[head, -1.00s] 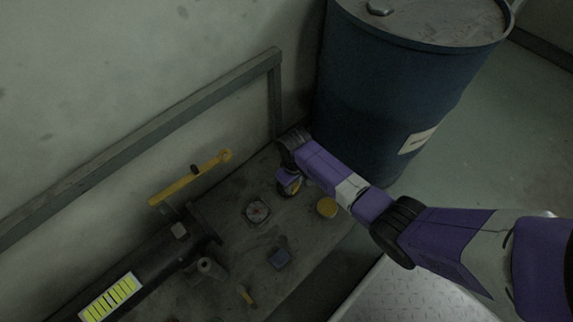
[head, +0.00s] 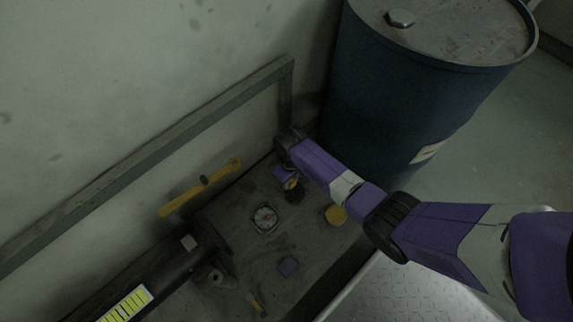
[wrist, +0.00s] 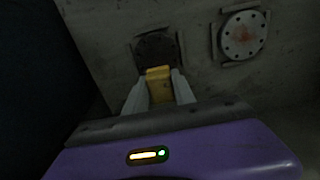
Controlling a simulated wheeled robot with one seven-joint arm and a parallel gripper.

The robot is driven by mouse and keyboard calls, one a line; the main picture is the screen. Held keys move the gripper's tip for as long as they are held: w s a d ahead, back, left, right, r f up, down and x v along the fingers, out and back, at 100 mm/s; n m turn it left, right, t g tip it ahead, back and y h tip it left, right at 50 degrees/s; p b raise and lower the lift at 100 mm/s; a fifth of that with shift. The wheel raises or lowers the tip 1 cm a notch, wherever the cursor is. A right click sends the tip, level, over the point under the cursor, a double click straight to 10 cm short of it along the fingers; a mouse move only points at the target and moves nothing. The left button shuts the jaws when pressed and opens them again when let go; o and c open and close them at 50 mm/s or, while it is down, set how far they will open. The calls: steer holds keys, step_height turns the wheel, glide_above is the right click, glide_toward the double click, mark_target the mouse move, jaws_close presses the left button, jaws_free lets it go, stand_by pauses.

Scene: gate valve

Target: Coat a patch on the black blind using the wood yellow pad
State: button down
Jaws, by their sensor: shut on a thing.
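The black blind (wrist: 157,50) is a dark round disc in a square frame, at the top centre of the wrist view. It also shows in the head view (head: 295,195), just below my gripper and partly covered. My gripper (wrist: 158,84) is shut on the wood yellow pad (wrist: 158,74), a small yellow block between the two pale fingers. The pad's far end overlaps the blind's lower edge in the wrist view. I cannot tell whether they touch. In the head view my purple gripper (head: 288,178) is over the far right end of the bench.
A pale blind with a reddish centre (head: 265,219) and a yellow disc (head: 336,215) lie beside it. A yellow lever (head: 200,187) and pipe stand left. A blue drum (head: 400,100) stands close right.

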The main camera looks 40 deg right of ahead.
steer(key=shift+a+r+p, duration=0.1)
steer(key=shift+r+p, duration=0.1)
steer(key=shift+p, duration=0.25)
step_height(320, 180, up, 6)
steer(key=p, duration=0.6)
